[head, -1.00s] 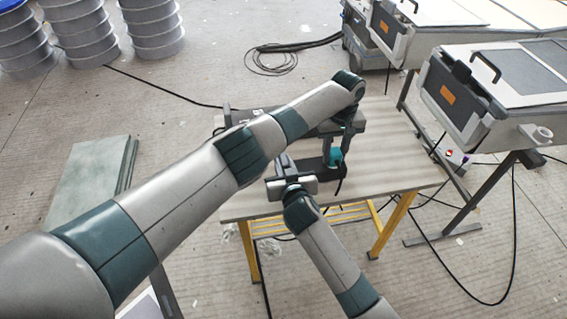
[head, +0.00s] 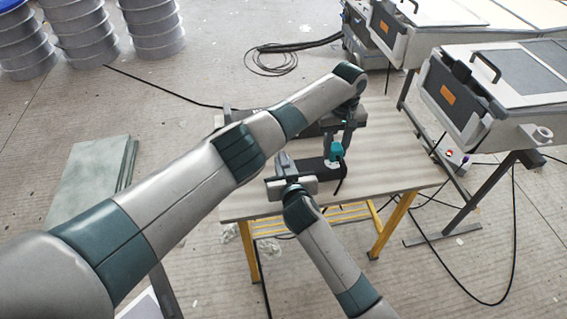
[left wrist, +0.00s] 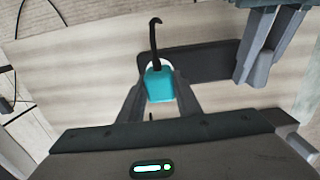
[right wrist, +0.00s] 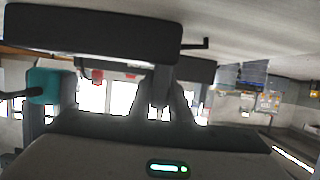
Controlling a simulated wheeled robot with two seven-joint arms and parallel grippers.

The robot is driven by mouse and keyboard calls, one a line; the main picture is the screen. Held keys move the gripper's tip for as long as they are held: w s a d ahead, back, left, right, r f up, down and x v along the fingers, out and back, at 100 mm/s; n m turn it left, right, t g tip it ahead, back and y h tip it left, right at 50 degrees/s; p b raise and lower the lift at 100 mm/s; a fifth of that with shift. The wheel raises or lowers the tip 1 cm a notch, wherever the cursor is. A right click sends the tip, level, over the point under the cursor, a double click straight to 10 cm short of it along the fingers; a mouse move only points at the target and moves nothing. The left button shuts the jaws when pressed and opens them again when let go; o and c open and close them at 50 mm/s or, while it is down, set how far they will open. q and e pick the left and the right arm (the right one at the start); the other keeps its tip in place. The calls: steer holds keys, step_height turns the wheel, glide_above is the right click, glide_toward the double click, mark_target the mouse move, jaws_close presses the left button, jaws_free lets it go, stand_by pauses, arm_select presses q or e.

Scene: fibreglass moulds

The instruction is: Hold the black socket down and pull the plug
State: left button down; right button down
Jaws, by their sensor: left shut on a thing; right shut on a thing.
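The teal plug (head: 336,151), with its black cable, is above the black socket (head: 308,167) on the table. My left gripper (head: 338,140) points down and is shut on the plug. In the left wrist view the plug (left wrist: 160,86) sits between the fingertips, with a white part around its far side. The socket (left wrist: 205,61) shows as a dark bar there. My right gripper (head: 284,166) is shut on the socket's left end; its fingers also show in the left wrist view (left wrist: 266,35). In the right wrist view the plug (right wrist: 44,86) appears beside the dark socket (right wrist: 90,36). I cannot tell whether plug and socket still touch.
The wooden table (head: 390,150) has yellow legs and free room on its right. A dark grey object on the table's far side is partly hidden by my left arm. Grey machines (head: 480,95) stand to the right, with cables on the floor.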

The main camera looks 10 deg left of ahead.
mark_target(336, 146)
arm_select(q)
steer(key=shift+r, duration=1.9)
steer(key=shift+r, duration=0.1)
steer(key=shift+r, duration=2.4)
arm_select(e)
steer(key=c, duration=1.6)
jaws_free()
steer(key=shift+o, duration=0.2)
steer(key=shift+s, duration=0.1)
